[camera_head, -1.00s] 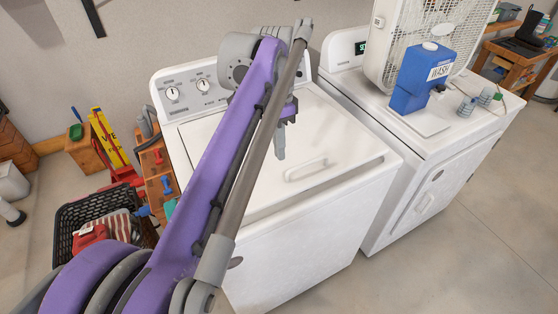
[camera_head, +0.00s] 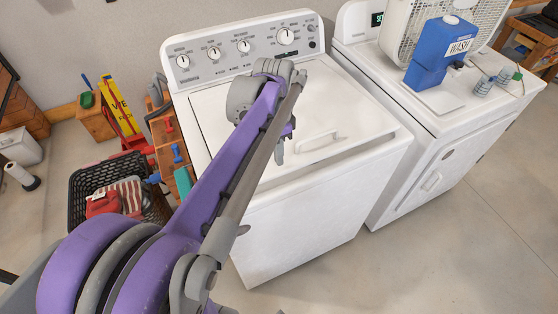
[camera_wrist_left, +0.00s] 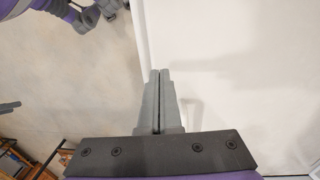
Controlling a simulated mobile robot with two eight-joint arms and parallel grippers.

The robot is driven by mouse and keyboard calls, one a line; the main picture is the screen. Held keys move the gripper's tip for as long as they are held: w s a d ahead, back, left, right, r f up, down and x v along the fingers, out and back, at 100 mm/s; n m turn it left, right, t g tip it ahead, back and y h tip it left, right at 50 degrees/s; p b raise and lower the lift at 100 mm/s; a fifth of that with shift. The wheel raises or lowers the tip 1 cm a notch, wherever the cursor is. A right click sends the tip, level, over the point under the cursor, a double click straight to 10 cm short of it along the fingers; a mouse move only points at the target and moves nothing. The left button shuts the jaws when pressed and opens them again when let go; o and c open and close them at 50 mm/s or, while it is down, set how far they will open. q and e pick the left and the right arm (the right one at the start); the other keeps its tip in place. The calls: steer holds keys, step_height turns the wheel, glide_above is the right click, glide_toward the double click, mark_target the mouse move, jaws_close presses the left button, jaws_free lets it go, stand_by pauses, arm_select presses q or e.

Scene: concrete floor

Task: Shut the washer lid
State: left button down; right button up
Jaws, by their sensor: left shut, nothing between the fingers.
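The white washer (camera_head: 310,215) stands in the middle of the head view, with a dial panel at its back. Its white lid (camera_head: 350,110) lies flat over the top, and a pale handle recess (camera_head: 320,142) shows near its front edge. My left gripper (camera_head: 279,157) points down over the front left part of the top, left of the handle. It is shut and empty. In the left wrist view its fingers (camera_wrist_left: 160,75) are together beside the white machine's edge. I cannot tell whether they touch it. My purple left arm hides part of the washer's left side.
A white dryer (camera_head: 440,150) stands close at the right, bearing a fan (camera_head: 400,30), a blue wash jug (camera_head: 440,52) and small grey cans (camera_head: 483,86). A black basket (camera_head: 80,200) and wooden drawers stand left. The floor in front is clear.

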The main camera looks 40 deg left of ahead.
arm_select(q)
steer(key=shift+d+f, duration=0.1)
steer(key=shift+f, duration=1.05)
